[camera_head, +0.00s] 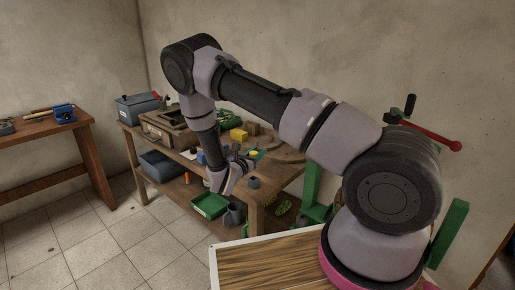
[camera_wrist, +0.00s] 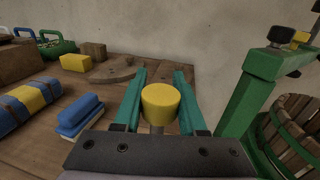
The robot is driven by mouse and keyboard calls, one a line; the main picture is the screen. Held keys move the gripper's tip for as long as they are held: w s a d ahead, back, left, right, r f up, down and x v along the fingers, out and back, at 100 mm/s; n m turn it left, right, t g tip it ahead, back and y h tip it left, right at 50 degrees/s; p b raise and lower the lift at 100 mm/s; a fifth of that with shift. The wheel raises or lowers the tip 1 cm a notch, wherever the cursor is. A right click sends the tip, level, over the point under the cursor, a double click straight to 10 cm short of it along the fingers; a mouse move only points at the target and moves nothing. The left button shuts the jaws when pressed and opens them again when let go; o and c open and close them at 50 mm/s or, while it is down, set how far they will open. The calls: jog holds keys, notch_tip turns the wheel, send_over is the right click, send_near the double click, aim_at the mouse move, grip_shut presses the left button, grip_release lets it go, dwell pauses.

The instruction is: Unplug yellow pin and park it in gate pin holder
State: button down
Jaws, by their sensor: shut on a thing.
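The yellow pin has a round yellow head (camera_wrist: 160,97) and a grey shank below it in the wrist view. It stands between the two teal fingers of my gripper (camera_wrist: 159,76), and my gripper is shut on it. The lower end of the pin is hidden by the gripper body. In the head view my gripper (camera_head: 246,157) is small, above the right part of the wooden workbench (camera_head: 262,196). I cannot make out which thing is the gate pin holder.
A green frame (camera_wrist: 245,105) with a slatted wooden tub (camera_wrist: 298,122) stands close at right. A blue brush (camera_wrist: 80,115), a blue-and-yellow roll (camera_wrist: 28,102) and a yellow block (camera_wrist: 75,62) lie at left. A round wooden board (camera_wrist: 120,72) lies behind the fingers.

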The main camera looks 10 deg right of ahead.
jog(key=shift+f, duration=1.5)
jog(key=shift+f, duration=2.2)
jog(key=shift+c, duration=1.9)
grip_release()
jog(key=v, duration=1.1)
